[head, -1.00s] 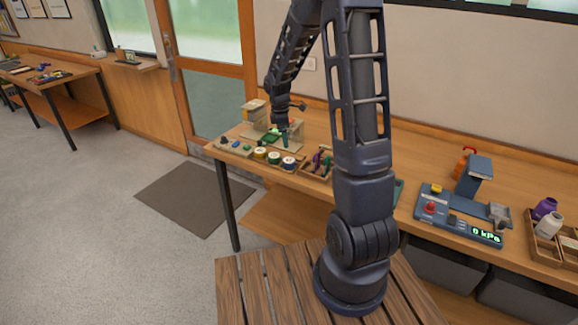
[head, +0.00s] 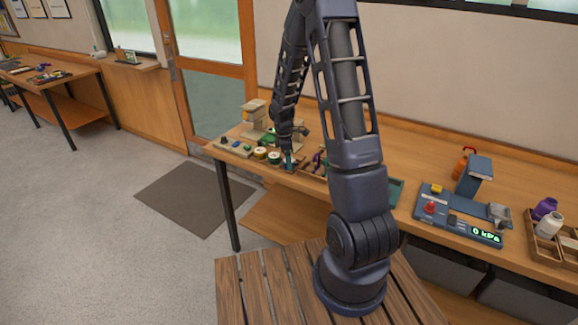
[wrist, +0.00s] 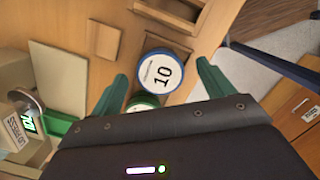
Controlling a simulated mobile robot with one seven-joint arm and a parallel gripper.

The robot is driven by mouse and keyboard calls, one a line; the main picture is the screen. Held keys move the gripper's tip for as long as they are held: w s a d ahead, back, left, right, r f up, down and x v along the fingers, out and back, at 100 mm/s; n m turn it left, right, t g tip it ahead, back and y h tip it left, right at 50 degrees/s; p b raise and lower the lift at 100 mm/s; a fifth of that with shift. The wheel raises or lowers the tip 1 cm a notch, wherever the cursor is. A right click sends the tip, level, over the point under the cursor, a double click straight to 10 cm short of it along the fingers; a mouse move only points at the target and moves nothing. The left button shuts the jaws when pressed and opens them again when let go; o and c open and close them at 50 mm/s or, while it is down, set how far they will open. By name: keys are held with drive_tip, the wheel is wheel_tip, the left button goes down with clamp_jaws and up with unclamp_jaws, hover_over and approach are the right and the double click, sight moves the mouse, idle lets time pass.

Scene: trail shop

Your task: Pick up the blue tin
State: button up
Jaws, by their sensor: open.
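The blue tin (wrist: 160,71) shows in the wrist view as a round tin with a blue rim and a white lid marked "10". It stands on the wooden bench, framed between the two green fingers of my gripper (wrist: 163,76). The fingers are apart and I see no contact with the tin; the height gap is hard to judge. In the head view my gripper (head: 289,163) is at the blue tin's place at the bench front and mostly hides it.
A green tin (wrist: 142,102) is close beside the blue tin, partly hidden by my gripper. In the head view another tin (head: 260,153) stands to the left. A wooden tray (head: 315,172) with small items is just right. A gauge device (head: 460,225) stands farther right.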

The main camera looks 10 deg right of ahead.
drive_tip(key=shift+f, duration=0.15)
drive_tip(key=c, duration=1.1)
drive_tip(key=shift+o, duration=0.2)
